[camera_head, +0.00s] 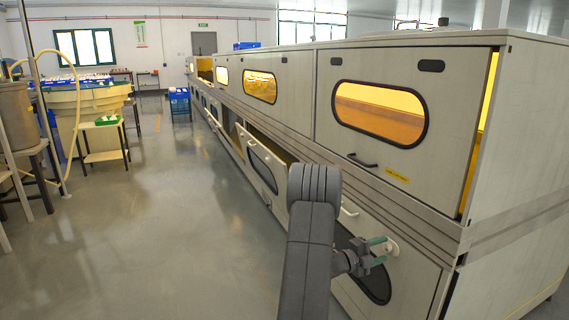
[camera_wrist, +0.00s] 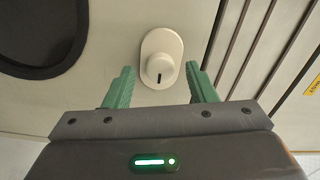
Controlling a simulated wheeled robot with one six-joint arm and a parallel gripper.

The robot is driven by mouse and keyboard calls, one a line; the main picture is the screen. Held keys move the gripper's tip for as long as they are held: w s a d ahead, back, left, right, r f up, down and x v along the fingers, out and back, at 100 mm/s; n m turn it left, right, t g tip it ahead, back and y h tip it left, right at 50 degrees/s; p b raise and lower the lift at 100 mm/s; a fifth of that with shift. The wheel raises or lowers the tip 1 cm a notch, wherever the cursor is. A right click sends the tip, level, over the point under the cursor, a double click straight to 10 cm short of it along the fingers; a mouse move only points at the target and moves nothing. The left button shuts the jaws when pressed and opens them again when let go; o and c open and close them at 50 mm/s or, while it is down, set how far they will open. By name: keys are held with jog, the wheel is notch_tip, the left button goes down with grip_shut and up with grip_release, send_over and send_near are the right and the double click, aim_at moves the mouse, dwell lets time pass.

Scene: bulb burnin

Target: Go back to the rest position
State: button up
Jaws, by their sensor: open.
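My gripper (camera_head: 378,250) is in the lower right part of the head view, close to the lower front panel of the grey cabinet (camera_head: 459,119). Its two green fingers are apart with nothing between them, as the wrist view (camera_wrist: 157,88) also shows. A white round knob (camera_wrist: 160,68) with a dark slot mark sits on an oval plate on the panel, just beyond the fingertips. In the head view the knob (camera_head: 391,248) is right at the fingers. I cannot tell from the frames whether a finger touches it.
The long cabinet row runs away along the right, with amber windows (camera_head: 380,112) and a tilted-open lower door (camera_head: 262,160). The grey floor (camera_head: 170,220) to the left is clear.

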jog(key=shift+w+d, duration=0.15)
jog(key=shift+d, duration=0.2)
jog(key=shift+a, duration=0.15)
